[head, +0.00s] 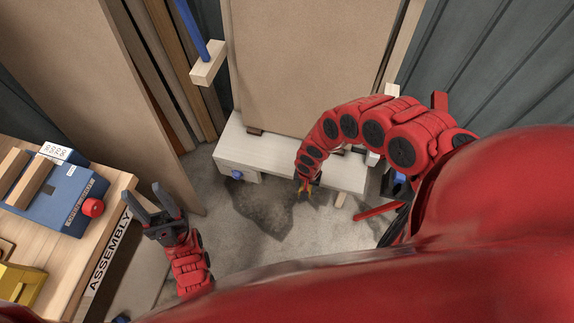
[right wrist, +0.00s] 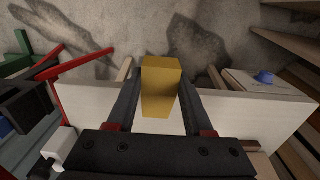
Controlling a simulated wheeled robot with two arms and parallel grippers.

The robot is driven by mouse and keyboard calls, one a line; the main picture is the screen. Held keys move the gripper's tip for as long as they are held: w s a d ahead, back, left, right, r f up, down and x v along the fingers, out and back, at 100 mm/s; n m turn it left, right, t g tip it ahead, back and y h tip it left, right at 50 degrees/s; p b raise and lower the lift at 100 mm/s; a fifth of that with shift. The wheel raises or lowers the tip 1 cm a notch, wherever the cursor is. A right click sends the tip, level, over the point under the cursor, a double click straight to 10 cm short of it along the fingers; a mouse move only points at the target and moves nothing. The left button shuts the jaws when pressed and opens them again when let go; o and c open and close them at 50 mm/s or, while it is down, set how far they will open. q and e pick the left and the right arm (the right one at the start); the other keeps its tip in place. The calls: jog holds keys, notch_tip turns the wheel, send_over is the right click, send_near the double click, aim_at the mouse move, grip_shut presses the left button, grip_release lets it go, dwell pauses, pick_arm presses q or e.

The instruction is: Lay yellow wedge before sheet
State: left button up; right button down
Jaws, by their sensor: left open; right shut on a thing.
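The large brown sheet (head: 310,65) stands upright on a low white bench (head: 245,155) in the head view. The yellow wedge (right wrist: 161,88) is held between the fingers of my right gripper (right wrist: 160,105) in the right wrist view. The bench lies below the wedge in the wrist view. My left gripper (head: 157,205) is open and empty, above the floor left of the bench.
A wooden table marked ASSEMBLY (head: 112,245) stands at the left with a blue machine (head: 55,195) and a yellow bin (head: 18,283). Another brown board (head: 95,75) leans at the upper left. The concrete floor before the bench is mostly clear.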

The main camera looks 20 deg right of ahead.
jog(key=w+b, duration=0.2)
jog(key=w, duration=0.2)
jog(key=w+a+f+b, duration=0.1)
jog(key=w+b, duration=0.1)
jog(key=w, duration=0.1)
jog(key=w+a+b, duration=0.1)
jog(key=w+b, duration=0.2)
jog(key=w, duration=0.1)
jog(key=shift+w+a+f, duration=0.25)
jog(key=shift+w+f, duration=0.1)
jog(key=shift+w+a+r+b, duration=0.1)
jog(key=shift+w+b, duration=0.2)
jog(key=shift+w, duration=0.2)
notch_tip(320, 180, down, 2)
jog(key=shift+s+f, duration=0.1)
jog(key=shift+f, duration=0.55)
jog(key=shift+c, duration=1.5)
grip_release()
